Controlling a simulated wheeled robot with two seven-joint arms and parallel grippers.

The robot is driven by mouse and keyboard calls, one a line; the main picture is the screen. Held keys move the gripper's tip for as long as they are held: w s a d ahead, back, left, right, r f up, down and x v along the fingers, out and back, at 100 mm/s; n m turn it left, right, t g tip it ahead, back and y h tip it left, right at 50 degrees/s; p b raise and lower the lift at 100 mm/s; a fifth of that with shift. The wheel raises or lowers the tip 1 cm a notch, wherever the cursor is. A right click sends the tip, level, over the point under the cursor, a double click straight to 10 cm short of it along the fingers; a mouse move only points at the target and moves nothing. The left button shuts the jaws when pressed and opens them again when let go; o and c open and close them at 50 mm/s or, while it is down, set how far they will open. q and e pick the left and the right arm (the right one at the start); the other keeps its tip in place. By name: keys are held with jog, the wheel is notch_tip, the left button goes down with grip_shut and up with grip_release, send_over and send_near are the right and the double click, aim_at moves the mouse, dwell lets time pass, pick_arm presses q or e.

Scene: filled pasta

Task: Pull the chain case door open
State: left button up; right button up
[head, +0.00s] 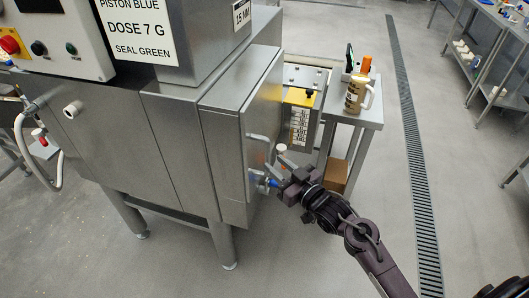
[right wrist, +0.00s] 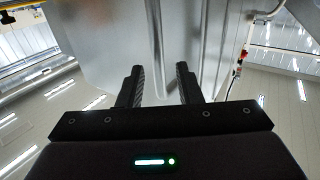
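The chain case door (head: 264,110) is a grey steel panel at the right end of the machine in the head view. It looks shut, though a small gap is hard to judge. A pale bar handle (head: 250,170) stands on it. My right gripper (head: 276,176) is at the door's lower part, close to the handle. In the right wrist view its two fingers (right wrist: 159,85) are apart, with a pale upright bar (right wrist: 157,50) between or just beyond them; contact cannot be told. My left gripper is not in view.
A steel side table (head: 368,117) to the right holds a beige mug (head: 354,95) and an orange-topped item. A brown box (head: 336,175) is below it. The machine's legs (head: 224,246) stand on grey floor. A drain grate (head: 428,230) runs along the right; the floor near it is clear.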

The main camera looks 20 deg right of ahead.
aim_at(269, 158)
jog(key=x, duration=0.5)
jog(key=shift+d+p, duration=0.1)
jog(key=shift+p, duration=0.3)
jog(key=shift+f, duration=0.1)
grip_shut()
